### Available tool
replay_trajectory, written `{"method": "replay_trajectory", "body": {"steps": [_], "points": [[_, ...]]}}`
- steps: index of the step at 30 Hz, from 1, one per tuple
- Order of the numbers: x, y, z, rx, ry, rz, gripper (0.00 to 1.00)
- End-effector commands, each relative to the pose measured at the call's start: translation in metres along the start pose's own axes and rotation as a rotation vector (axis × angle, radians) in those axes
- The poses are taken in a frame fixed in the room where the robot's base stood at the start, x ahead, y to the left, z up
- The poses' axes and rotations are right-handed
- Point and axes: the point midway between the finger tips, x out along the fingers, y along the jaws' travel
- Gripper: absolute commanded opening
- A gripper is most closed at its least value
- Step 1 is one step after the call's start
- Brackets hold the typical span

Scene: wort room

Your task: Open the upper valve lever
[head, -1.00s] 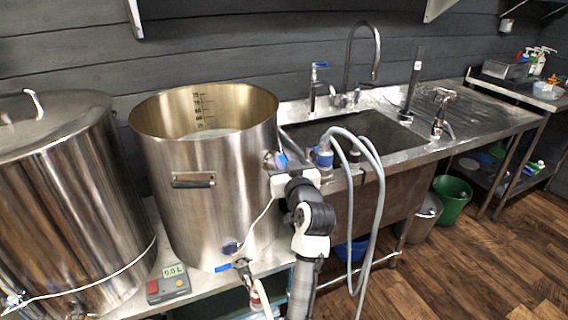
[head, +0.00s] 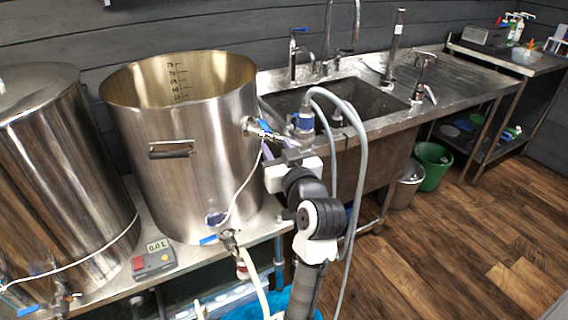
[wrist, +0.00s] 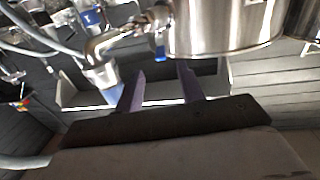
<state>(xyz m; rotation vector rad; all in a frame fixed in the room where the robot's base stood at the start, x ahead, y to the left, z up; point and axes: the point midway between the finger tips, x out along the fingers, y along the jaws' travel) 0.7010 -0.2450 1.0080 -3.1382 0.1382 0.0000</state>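The steel kettle (head: 200,120) stands on the bench. Its upper valve, with a blue lever (head: 264,128), sticks out from the right side near the hose. The lever also shows as a small blue piece in the wrist view (wrist: 160,50), under the valve body (wrist: 128,35). My gripper (head: 266,148) is just below and in front of this valve. In the wrist view my gripper (wrist: 160,72) shows two purple fingers spread apart with nothing between them. The lever lies just beyond the fingertips, roughly in line with the gap. I cannot make out contact.
A grey hose (head: 352,150) loops down right of my arm from a blue fitting (head: 305,122). A lower valve with a blue lever (head: 208,240) sits at the kettle's base, near a small meter (head: 153,260).

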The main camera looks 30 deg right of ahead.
Motion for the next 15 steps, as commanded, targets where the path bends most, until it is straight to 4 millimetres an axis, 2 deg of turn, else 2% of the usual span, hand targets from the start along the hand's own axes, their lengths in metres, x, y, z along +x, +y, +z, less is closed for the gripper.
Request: {"method": "replay_trajectory", "body": {"steps": [3, 6, 15], "points": [[-0.021, 0.001, 0.002, 0.0, 0.001, 0.003, 0.38], [-0.031, 0.0, 0.001, -0.001, 0.0, 0.002, 0.38], [-0.039, 0.0, 0.0, -0.001, -0.001, 0.001, 0.38]]}}
